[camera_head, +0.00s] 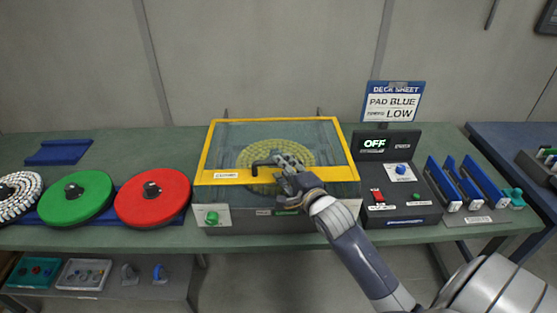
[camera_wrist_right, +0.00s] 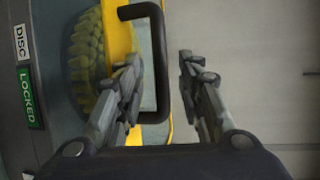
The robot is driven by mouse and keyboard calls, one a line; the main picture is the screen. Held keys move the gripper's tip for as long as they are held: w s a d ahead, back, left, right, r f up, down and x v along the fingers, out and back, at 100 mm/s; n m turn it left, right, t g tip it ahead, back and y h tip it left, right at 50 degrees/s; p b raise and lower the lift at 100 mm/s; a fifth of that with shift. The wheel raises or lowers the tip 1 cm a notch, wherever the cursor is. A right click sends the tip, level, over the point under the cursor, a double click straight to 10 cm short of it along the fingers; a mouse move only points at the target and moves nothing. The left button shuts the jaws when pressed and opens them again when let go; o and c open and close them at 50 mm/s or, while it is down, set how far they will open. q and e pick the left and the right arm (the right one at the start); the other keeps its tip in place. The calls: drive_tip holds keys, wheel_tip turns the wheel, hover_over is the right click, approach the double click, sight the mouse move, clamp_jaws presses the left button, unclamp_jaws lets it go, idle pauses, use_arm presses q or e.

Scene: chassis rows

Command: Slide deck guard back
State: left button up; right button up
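The deck guard (camera_head: 345,172) is a clear cover with a yellow frame over the deck, with a yellow pad disc visible through it. A small label on its front left appears to read "CLOSED". Its black handle (camera_head: 262,164) stands at the front edge. My right gripper (camera_head: 284,166) is at the handle. In the right wrist view, the gripper (camera_wrist_right: 162,82) is open, with the black handle bar (camera_wrist_right: 158,40) between its fingers and a clear gap to the right finger. Whether the left finger touches the bar is unclear. My left gripper is out of view.
Green (camera_head: 76,205) and red (camera_head: 163,203) discs lie left of the deck. A control box (camera_head: 394,170) showing "OFF" stands to its right, beside blue slotted holders (camera_head: 470,184). A sign (camera_head: 391,103) reads "PAD BLUE", "LOW". The wall is behind the bench.

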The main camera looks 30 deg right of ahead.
drive_tip(key=shift+p+x, duration=0.35)
drive_tip(key=shift+x, duration=1.7)
clamp_jaws()
